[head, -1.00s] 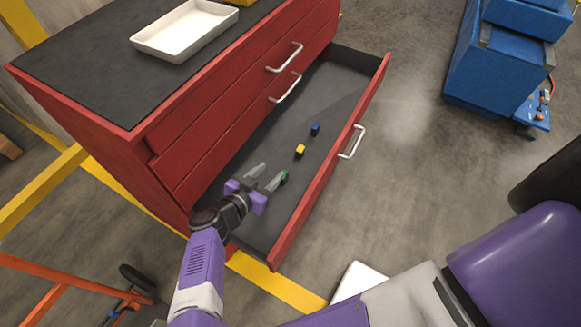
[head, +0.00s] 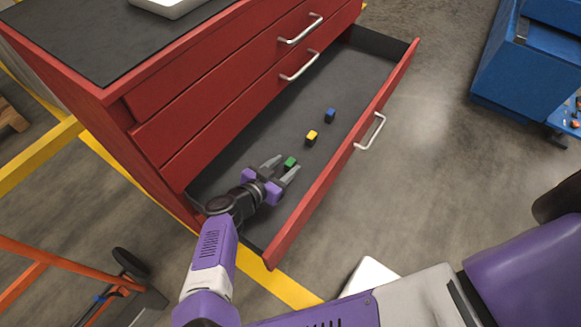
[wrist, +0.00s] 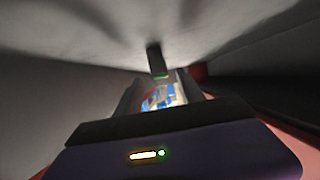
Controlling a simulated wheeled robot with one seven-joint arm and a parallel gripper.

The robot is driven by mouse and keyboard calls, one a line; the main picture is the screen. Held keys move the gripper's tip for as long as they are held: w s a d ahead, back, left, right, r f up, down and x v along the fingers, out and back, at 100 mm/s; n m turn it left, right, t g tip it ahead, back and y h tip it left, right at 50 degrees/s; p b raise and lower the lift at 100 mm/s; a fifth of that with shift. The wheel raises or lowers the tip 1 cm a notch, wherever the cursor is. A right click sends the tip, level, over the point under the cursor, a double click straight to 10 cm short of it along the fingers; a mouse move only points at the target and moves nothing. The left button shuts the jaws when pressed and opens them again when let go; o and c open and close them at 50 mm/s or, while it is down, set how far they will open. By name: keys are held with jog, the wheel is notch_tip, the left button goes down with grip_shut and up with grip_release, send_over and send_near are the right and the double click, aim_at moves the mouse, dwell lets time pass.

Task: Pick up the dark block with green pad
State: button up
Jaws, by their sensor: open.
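The dark block with green pad (head: 290,162) lies on the floor of the open red drawer, its green face showing in the head view. My gripper (head: 284,167) reaches low into the drawer, its two fingers open on either side of the block's near part. I cannot tell whether either finger touches it. In the wrist view a small dark block (wrist: 154,57) with a green edge shows just beyond the fingers, roughly centred between them.
A yellow block (head: 311,138) and a blue block (head: 330,115) lie farther back in the drawer (head: 375,70). The drawer's front panel stands close on the right of my gripper. The cabinet's closed drawers rise on the left.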

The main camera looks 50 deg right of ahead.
aim_at(293, 159)
jog(key=x, duration=0.6)
jog(key=shift+d+f, duration=0.1)
jog(key=shift+d, duration=0.25)
jog(key=shift+c, duration=0.3)
grip_shut()
